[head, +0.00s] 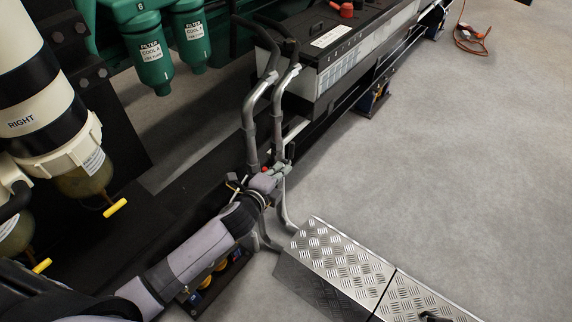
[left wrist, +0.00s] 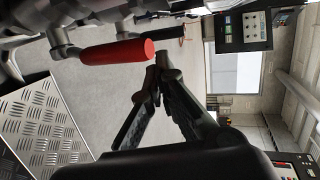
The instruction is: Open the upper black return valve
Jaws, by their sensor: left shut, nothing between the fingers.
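My left gripper (head: 280,170) is at the grey pipes (head: 249,118) in the head view, its fingers small and partly hidden there. In the left wrist view the left gripper (left wrist: 162,66) has its dark fingers together, with nothing between them. A red cylindrical handle (left wrist: 116,52) lies just beyond and to the left of the fingertips; I cannot tell if they touch. A red spot (head: 265,169) shows beside the gripper in the head view. A dark shape (head: 432,317) at the bottom edge may be my right gripper.
A metal tread-plate step (head: 335,262) stands right of the pipes. Green coolant filters (head: 149,52) and a white filter labelled RIGHT (head: 30,100) are at the left. A battery box (head: 350,60) stands behind. Open grey floor (head: 460,160) lies to the right.

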